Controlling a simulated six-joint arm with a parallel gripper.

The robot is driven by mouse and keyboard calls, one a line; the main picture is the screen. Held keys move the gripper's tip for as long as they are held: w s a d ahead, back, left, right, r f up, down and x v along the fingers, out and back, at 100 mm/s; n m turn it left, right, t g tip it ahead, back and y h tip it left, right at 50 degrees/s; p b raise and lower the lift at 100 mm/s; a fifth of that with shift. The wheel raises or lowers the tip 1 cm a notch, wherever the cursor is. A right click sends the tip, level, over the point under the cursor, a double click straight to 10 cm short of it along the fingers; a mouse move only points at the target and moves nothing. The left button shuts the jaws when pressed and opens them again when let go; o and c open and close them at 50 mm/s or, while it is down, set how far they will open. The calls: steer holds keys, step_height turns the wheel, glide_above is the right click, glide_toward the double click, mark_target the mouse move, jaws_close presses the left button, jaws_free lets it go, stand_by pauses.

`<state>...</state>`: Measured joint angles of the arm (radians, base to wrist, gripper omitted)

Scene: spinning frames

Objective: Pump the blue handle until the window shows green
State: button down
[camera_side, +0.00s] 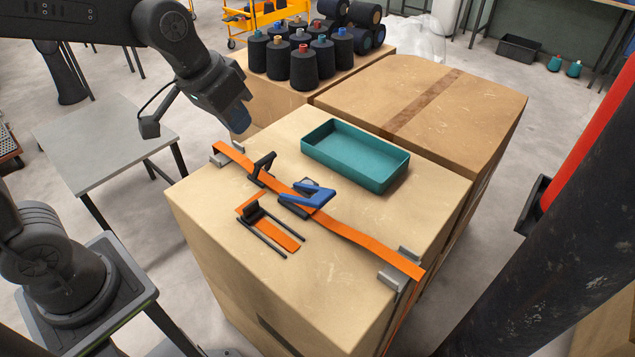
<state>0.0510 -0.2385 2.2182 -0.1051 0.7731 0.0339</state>
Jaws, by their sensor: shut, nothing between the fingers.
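The blue handle (310,194) is part of a ratchet on an orange strap (355,234) that runs across the top of a cardboard box (410,215). The handle stands slightly raised. I cannot make out the window or any green in it. My gripper (240,127) is shut and empty, up and left of the handle, above the box's back left corner. It is clear of the ratchet and the strap. A black bracket (262,168) sits on the strap between the gripper and the blue handle.
A teal tray (396,180) lies behind the handle. In front of the strap is a short orange piece with black rods (270,234). Grey corner guards (398,282) hold the strap at the edges. Dark yarn cones (304,66) stand on a box behind.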

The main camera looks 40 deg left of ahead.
steer(key=g, duration=0.1)
glide_above(324, 194)
steer(key=s+a, duration=0.4)
step_height(324, 194, down, 7)
steer(key=shift+w+d+r+h, duration=0.1)
steer(key=shift+d+h, duration=0.1)
steer(key=shift+h, duration=0.1)
steer(key=x, duration=1.2)
steer(key=shift+s+d+f, duration=0.35)
steer(key=shift+d+f, duration=0.3)
steer(key=shift+f, duration=0.25)
steer(key=shift+d+f, duration=0.45)
steer(key=shift+f, duration=0.3)
steer(key=shift+d+f, duration=0.45)
steer(key=shift+f, duration=0.3)
steer(key=shift+d+f, duration=0.45)
steer(key=shift+f, duration=0.35)
